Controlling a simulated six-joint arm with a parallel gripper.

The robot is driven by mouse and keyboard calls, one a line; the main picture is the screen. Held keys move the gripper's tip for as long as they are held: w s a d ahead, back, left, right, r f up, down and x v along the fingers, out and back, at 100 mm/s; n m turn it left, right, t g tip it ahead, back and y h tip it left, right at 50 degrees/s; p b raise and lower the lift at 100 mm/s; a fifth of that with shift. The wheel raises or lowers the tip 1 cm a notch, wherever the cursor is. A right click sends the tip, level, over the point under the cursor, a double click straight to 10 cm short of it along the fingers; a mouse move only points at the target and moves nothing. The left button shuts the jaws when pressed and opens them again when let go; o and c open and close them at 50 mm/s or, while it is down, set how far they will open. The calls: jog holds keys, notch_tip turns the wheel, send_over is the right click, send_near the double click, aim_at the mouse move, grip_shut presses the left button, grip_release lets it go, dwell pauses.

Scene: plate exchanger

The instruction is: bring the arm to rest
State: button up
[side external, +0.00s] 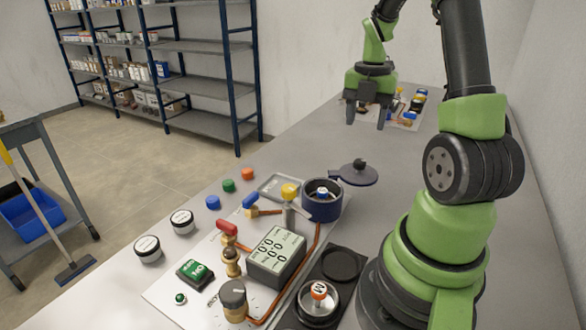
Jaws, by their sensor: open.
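My gripper (366,118) hangs over the far part of the grey table (300,150), fingers pointing down. Its fingers are apart and nothing shows between them. My arm rises from the right front and bends over towards the back. I cannot tell how far the fingertips are above the table.
A panel with a display box (276,257), valves and copper pipe fills the near table. A dark blue pot (321,200) and its lid (359,173) are behind it. Another panel (408,107) lies beyond my gripper. Walls stand right and back. The table's middle is clear.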

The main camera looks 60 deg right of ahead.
jog(key=w+a+r+m+t, duration=0.3)
jog(key=a+r+m, duration=0.65)
jog(key=a, duration=0.35)
jog(key=s+a+r+m+t+y, duration=0.1)
jog(key=s+a+m+t, duration=0.1)
jog(key=a+m, duration=0.4)
jog(key=s+a+r+m+t+y, duration=0.1)
jog(key=s+a+r+m+t, duration=0.1)
jog(key=s+a+m, duration=0.2)
jog(key=a+m, duration=0.3)
jog(key=shift+s+a+m, duration=0.15)
jog(key=shift+s+m, duration=0.15)
jog(key=shift+m, duration=0.05)
